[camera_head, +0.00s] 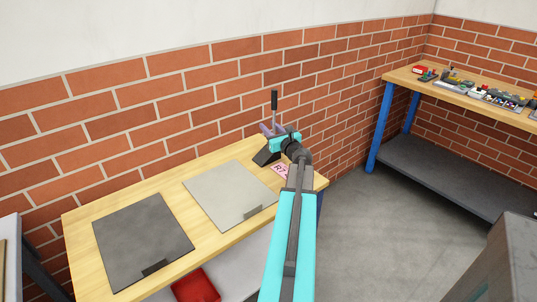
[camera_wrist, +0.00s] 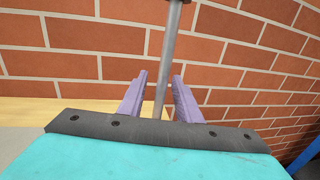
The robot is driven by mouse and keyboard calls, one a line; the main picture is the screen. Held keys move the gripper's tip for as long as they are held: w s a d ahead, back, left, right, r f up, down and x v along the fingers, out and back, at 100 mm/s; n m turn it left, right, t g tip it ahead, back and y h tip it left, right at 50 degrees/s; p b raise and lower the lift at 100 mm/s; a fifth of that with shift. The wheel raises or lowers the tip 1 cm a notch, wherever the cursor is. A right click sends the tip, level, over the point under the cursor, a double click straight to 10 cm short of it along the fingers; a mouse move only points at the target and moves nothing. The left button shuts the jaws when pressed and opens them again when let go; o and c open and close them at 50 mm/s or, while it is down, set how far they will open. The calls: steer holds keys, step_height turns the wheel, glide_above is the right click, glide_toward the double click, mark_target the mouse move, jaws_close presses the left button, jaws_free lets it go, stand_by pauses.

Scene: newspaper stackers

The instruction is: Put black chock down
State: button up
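The black chock (camera_head: 266,157) is a dark wedge at the back right of the wooden table, and it appears to rest on the tabletop. An upright rod with a dark grip (camera_head: 274,101) rises above it, apparently its handle. My gripper (camera_head: 268,129), with purple fingers, is at the rod just above the wedge. In the wrist view, the grey rod (camera_wrist: 164,70) stands between the two fingers, with a visible gap at least on the left. My gripper looks open around it. My wrist hides part of the chock.
The wooden table (camera_head: 165,190) stands against a brick wall. It bears a dark square plate (camera_head: 143,240), a light grey plate (camera_head: 230,195) and a pink marked card (camera_head: 281,170). A red bin (camera_head: 195,286) is below. A workbench (camera_head: 470,92) with small items stands at right.

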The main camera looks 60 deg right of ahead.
jaws_close()
stand_by(1.5)
